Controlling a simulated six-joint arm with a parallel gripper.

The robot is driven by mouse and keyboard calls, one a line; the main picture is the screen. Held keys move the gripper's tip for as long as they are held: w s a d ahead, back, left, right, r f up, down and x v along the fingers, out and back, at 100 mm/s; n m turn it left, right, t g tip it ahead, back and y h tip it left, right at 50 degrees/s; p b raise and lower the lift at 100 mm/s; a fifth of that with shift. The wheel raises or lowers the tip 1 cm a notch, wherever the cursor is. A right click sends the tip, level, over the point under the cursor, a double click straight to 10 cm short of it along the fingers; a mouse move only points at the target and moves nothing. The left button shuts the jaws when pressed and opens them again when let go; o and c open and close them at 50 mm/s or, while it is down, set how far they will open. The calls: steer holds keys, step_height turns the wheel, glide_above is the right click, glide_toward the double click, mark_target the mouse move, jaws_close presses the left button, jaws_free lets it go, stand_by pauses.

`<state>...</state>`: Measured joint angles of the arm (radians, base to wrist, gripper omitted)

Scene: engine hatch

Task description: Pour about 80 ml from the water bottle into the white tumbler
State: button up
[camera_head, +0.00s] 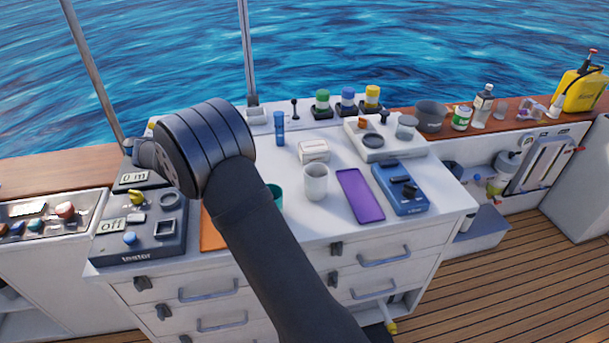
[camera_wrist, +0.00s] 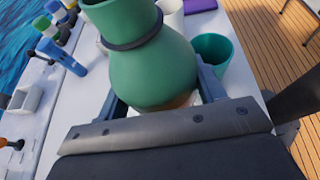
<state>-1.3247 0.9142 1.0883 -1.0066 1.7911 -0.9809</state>
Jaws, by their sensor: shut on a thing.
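My gripper (camera_wrist: 163,92) is shut on a green, round-bellied vessel (camera_wrist: 165,65) with a narrower neck and a dark ring around it. I cannot tell whether this is the water bottle. My arm hides the gripper and the vessel in the head view. The white tumbler (camera_head: 316,183) stands upright on the white counter, right of my arm. A white cup, likely the tumbler (camera_wrist: 172,14), shows partly behind the vessel in the wrist view. A clear bottle with a label (camera_head: 482,106) stands on the wooden ledge at the right.
A teal cup (camera_head: 276,197) stands close to the tumbler; it also shows in the wrist view (camera_wrist: 212,54). A purple slab (camera_head: 360,196) and a blue device (camera_head: 400,187) lie to the right. A blue cylinder (camera_head: 279,128) and a white box (camera_head: 313,151) stand behind. A tester panel (camera_head: 137,226) is left.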

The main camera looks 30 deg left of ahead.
step_height(320, 180, up, 8)
steer(key=w+d, duration=0.8)
steer(key=w, duration=0.1)
step_height(320, 180, down, 11)
steer(key=shift+a, duration=0.3)
stand_by(0.4)
steer(key=shift+r+g, duration=0.15)
steer(key=shift+g, duration=0.15)
